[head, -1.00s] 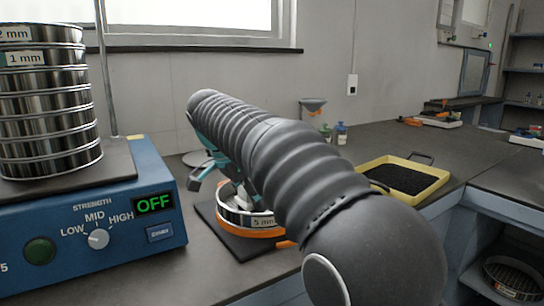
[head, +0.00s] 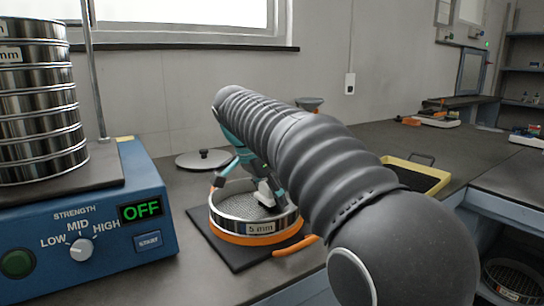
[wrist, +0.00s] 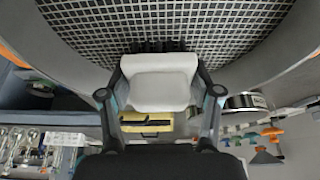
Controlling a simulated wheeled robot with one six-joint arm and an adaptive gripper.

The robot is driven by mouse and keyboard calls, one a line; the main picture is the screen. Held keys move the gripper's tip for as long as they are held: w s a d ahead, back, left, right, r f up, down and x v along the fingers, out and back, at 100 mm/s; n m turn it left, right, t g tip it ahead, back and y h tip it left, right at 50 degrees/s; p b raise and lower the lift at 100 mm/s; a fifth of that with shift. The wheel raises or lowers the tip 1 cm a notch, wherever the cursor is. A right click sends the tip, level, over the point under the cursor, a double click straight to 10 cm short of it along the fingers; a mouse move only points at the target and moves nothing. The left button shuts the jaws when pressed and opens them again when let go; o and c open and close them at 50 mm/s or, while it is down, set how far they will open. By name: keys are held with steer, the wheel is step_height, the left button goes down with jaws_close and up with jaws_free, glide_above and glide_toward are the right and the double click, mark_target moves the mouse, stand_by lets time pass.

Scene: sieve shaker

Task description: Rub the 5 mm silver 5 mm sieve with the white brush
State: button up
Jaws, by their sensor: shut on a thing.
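The silver sieve (head: 226,220) labelled 5 mm sits upright on an orange ring (head: 240,238) on a black mat (head: 232,256). Its mesh fills the top of the wrist view (wrist: 200,25). My gripper (head: 258,190) reaches down inside the sieve's rim, over the right part of the mesh. In the wrist view my gripper (wrist: 160,95) is shut on the white brush (wrist: 155,82), one finger on each side. The brush's dark bristles (wrist: 158,46) point at the mesh and appear at or very near it. My arm hides part of the sieve's right side.
The blue shaker (head: 95,220) with a stack of sieves (head: 40,105) stands at left, its display reading OFF. A round dark lid (head: 204,160) lies behind the mat. A yellow tray (head: 420,172) is at right, partly behind my arm. The bench behind the arm is mostly clear.

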steer(key=shift+w+d, duration=0.2)
steer(key=shift+d, duration=0.2)
steer(key=shift+w+d+r, duration=0.15)
steer(key=shift+w+d, duration=0.05)
steer(key=shift+w, duration=0.05)
steer(key=shift+d+v, duration=0.25)
steer(key=shift+v, duration=1)
steer(key=shift+w+d+r, duration=0.1)
steer(key=shift+w+r, duration=0.15)
steer(key=shift+r, duration=2.55)
steer(key=shift+s, duration=0.1)
